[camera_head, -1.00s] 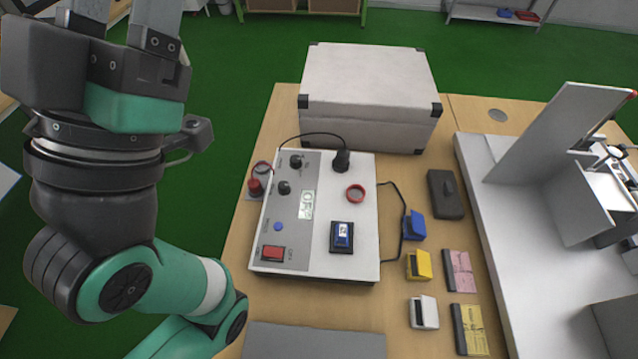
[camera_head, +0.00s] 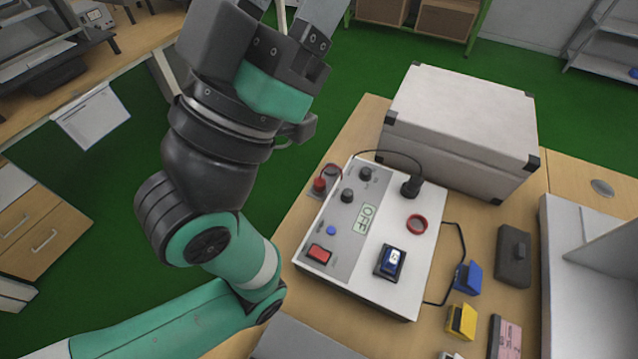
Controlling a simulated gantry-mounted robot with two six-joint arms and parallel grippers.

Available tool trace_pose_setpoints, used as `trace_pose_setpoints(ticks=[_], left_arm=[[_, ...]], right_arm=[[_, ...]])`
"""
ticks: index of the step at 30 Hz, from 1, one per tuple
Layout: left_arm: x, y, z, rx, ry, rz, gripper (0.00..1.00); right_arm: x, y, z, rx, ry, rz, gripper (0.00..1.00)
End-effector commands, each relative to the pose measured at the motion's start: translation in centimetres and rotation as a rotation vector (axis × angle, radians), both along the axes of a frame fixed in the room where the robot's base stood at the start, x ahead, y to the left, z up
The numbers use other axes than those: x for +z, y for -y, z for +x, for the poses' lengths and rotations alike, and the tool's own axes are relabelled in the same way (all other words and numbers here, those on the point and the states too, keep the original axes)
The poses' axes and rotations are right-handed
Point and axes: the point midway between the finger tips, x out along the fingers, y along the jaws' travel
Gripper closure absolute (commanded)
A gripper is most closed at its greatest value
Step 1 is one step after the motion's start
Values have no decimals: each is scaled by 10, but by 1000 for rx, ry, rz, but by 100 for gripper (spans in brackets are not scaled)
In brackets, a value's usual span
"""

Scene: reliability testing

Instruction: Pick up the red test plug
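The red test plug (camera_head: 320,184) stands upright at the left edge of the white test box (camera_head: 385,285), near its far left corner, with a thin cable by it. My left gripper (camera_head: 286,14) is up in the air, above and left of the box. It points away from the plug and touches nothing. Its two fingers are spread apart and nothing shows between them; their tips are cut off by the top edge. My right gripper is not in view.
A large white case (camera_head: 460,125) stands behind. Blue and yellow blocks lie right.

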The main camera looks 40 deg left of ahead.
Motion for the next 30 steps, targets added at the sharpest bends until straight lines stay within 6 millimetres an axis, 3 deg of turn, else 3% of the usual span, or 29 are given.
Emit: trace_pose_setpoints(ticks=[14, 19, 30], left_arm=[[0, 0, 0, 0, 0, 0, 45], [0, 0, 0, 0, 0, 0, 22], [0, 0, 0, 0, 0, 0, 22]], right_arm=[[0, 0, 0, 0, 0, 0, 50], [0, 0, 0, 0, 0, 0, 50], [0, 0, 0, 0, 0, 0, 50]])
